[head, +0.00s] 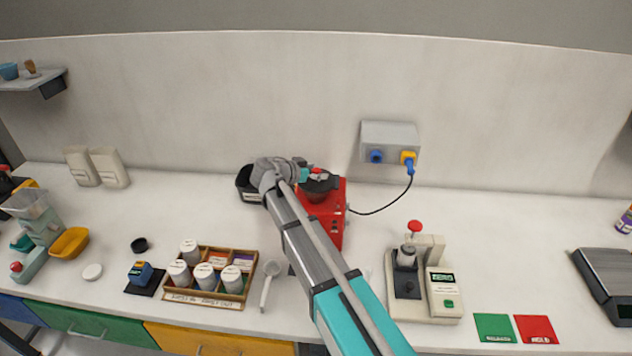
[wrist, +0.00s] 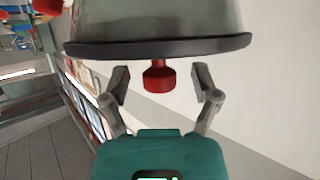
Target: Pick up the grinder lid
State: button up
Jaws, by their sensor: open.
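The red grinder (head: 333,228) stands on the counter behind my arm, with a dark round lid (head: 322,184) on top. My gripper (head: 311,174) is at the grinder's top and partly hides the lid. In the wrist view, the red knob (wrist: 159,77) sits between the spread fingers of my gripper (wrist: 160,82), with a gap on each side. Beyond the knob are a dark rim (wrist: 160,47) and a grey rounded body. The gripper is open and holds nothing.
A black container (head: 248,187) stands close to the left of the grinder. A wooden tray (head: 205,299) with white-capped jars and a white scoop (head: 269,283) lie in front. A white press-like device (head: 438,290) stands to the right. A cable runs to the wall socket box (head: 390,135).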

aim_at(316, 169)
dwell(0.3)
grip_shut()
jog(key=shift+r, duration=0.2)
dwell(0.4)
notch_tip(316, 169, up, 3)
jog(key=p, duration=0.3)
jog(key=shift+f, duration=0.1)
jog(key=s+a+r+p, duration=0.2)
jog(key=s+r+p, duration=0.8)
jog(key=s, duration=0.4)
jog(key=shift+w+a+f, duration=0.1)
jog(key=shift+f, duration=0.05)
